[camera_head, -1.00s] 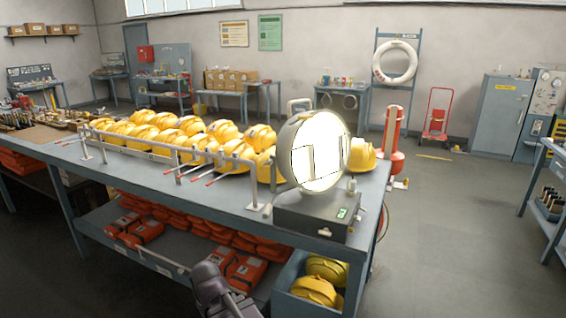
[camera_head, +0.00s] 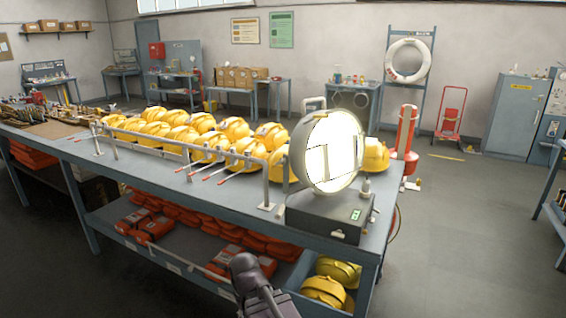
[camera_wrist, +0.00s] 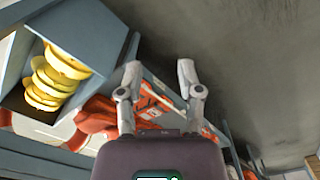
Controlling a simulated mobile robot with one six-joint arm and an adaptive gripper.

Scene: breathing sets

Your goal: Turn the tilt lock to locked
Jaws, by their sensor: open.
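A large round lamp (camera_head: 332,155) with a bright white face stands on a dark base box (camera_head: 318,215) at the right end of the workbench. A small upright knob-like part (camera_head: 366,188) stands on the base, right of the lamp; I cannot tell whether it is the tilt lock or how that lock is set. My gripper shows in the wrist view (camera_wrist: 159,78) with its two fingers apart and nothing between them. In the head view, part of my arm shows below, in front of the bench's lower shelf, well below the lamp. The lamp is not visible in the wrist view.
The blue-grey workbench (camera_head: 120,178) holds rows of yellow helmets (camera_head: 203,123) behind a low rail. Red-tipped rods stick out toward the front. Orange packs (camera_head: 145,228) lie on the lower shelf. A bin with yellow helmets (camera_head: 325,290) is under the right end.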

